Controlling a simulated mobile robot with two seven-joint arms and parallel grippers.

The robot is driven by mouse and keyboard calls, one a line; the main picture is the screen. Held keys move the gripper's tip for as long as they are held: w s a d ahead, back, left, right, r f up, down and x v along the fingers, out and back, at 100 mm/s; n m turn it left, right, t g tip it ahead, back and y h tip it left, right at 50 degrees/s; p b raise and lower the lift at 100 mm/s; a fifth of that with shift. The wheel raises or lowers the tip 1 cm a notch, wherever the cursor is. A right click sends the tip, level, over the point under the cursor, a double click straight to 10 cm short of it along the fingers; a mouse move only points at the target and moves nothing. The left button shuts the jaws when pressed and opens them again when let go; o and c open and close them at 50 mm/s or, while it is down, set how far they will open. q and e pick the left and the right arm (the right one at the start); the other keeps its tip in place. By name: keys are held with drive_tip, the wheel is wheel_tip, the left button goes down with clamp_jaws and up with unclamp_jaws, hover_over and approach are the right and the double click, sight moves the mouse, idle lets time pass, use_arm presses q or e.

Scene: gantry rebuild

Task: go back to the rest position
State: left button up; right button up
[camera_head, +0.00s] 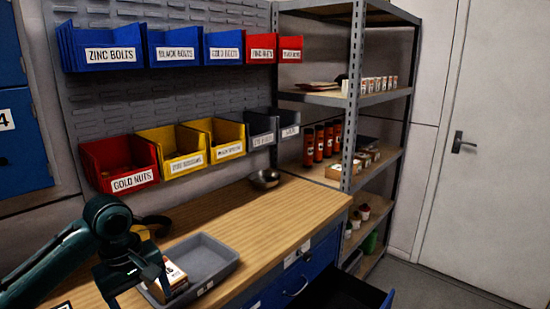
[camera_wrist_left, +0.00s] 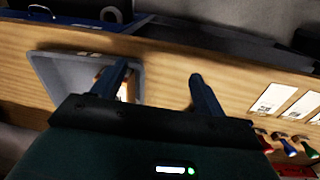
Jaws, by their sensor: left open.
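My left arm comes in from the lower left in the head view, and its left gripper (camera_head: 138,278) is over the workbench, by the near left end of a grey tray (camera_head: 217,262). In the left wrist view the two fingers of the left gripper (camera_wrist_left: 160,72) are spread apart with nothing between them. The grey tray (camera_wrist_left: 45,72) lies behind the left finger there. A small orange and white box (camera_head: 174,277) stands in the tray, partly hidden by the gripper. My right gripper is not in view.
The wooden workbench (camera_head: 255,215) has a metal bowl (camera_head: 264,178) at its far end. Labelled bins hang on the wall panel above. A blue drawer (camera_head: 350,292) stands open at the lower right. A loaded shelf rack (camera_head: 357,95) stands beyond the bench. White cards (camera_wrist_left: 272,98) and coloured tools lie at the right in the wrist view.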

use_arm(q)
drive_tip(key=s+d+f+m+t+h, duration=0.25)
drive_tip(key=d+f, duration=0.25)
drive_tip(key=f, duration=0.4)
drive_tip(key=s+d+f+m+t+h, duration=0.1)
drive_tip(key=d+f+m, duration=0.2)
drive_tip(key=d+f, duration=0.45)
drive_tip(key=s+a+f+m+t+y, duration=0.1)
drive_tip(key=s+a+f+m+t, duration=0.2)
drive_tip(key=s+f, duration=0.6)
drive_tip(key=s+m+t, duration=0.2)
drive_tip(key=s+m, duration=0.1)
drive_tip(key=s, duration=0.2)
drive_tip(key=shift+s+y, duration=0.25)
drive_tip(key=shift+y, duration=0.1)
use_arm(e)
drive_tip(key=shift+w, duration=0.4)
use_arm(q)
drive_tip(key=shift+t, duration=0.25)
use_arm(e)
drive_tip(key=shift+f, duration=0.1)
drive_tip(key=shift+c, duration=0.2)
